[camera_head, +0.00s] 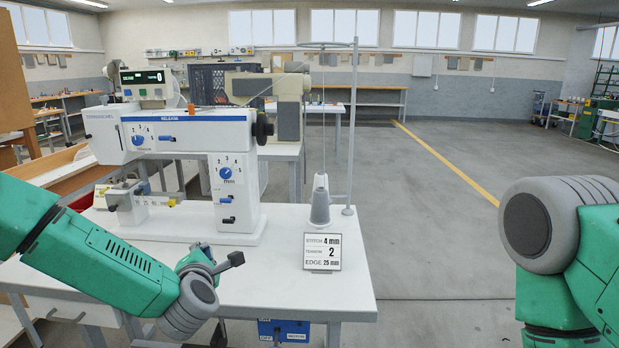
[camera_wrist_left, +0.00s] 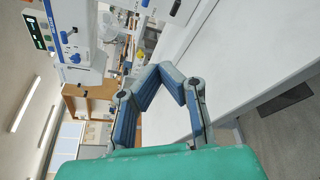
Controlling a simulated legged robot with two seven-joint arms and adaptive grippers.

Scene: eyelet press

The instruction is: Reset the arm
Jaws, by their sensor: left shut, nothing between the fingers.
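My left arm comes in from the left, and its gripper (camera_head: 230,261) is over the front part of the white table, in front of the sewing machine (camera_head: 165,135). In the left wrist view the blue-grey fingers (camera_wrist_left: 161,72) meet at their tips with nothing between them. No object touches the gripper. The machine stands upright, with blue dials and a lit display (camera_head: 142,77) on top. Of my right arm only green and grey links show at the right edge; its gripper is out of the picture.
The white table (camera_head: 285,285) is bare at its front right. A card (camera_head: 322,251) reads stitch 4 mm, tension 2, edge 25 mm. Behind it are a grey thread cone (camera_head: 320,205) and a tall stand (camera_head: 354,120). A blue switch box (camera_head: 284,330) is below the table edge. Open floor lies right.

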